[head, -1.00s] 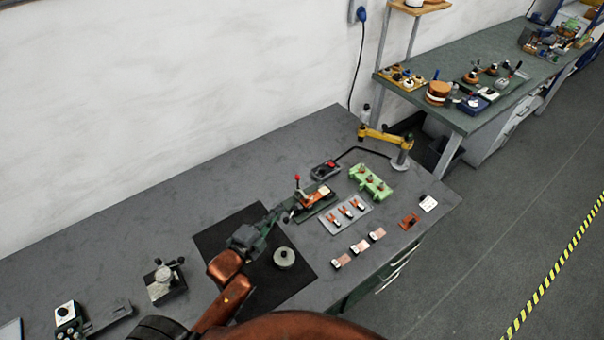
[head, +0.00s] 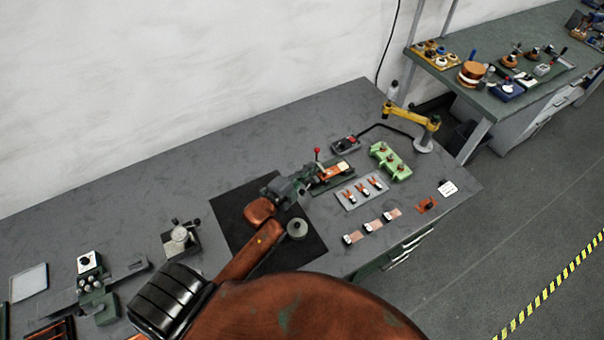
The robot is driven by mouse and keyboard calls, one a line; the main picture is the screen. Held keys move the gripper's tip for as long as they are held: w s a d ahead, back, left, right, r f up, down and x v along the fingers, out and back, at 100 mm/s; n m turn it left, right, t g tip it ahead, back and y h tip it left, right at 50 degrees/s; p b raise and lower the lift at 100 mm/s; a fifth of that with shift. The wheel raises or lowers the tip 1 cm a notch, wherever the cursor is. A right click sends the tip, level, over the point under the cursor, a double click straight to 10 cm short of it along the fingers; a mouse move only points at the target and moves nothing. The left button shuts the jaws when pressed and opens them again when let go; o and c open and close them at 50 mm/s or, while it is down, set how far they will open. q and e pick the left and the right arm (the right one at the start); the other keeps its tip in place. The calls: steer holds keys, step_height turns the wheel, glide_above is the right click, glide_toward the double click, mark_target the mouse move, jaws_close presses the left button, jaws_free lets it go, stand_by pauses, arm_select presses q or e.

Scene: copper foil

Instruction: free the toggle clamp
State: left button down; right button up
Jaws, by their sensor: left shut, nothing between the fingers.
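The toggle clamp (head: 341,171) sits on the grey bench, right of the black mat. It has a green base, a copper-coloured piece on it, and a lever with a red knob (head: 317,151) that stands up. My left gripper (head: 306,177) is shut and empty, close against the left end of the clamp, below the red knob. The gripper hides part of that end. I cannot tell whether the fingers touch the lever or base. My right gripper is not in view.
Right of the clamp are a green block with copper knobs (head: 391,161), a grey tray of small parts (head: 345,199) and a yellow jointed arm (head: 408,117). A round metal weight (head: 297,229) lies on the black mat (head: 230,205). The bench behind the mat is clear.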

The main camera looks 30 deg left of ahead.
arm_select(q)
steer(key=w+a+f, duration=0.1)
steer(key=w, duration=0.5)
steer(key=shift+w+a+f, duration=0.15)
steer(key=shift+a+f, duration=0.15)
steer(key=shift+a, duration=0.05)
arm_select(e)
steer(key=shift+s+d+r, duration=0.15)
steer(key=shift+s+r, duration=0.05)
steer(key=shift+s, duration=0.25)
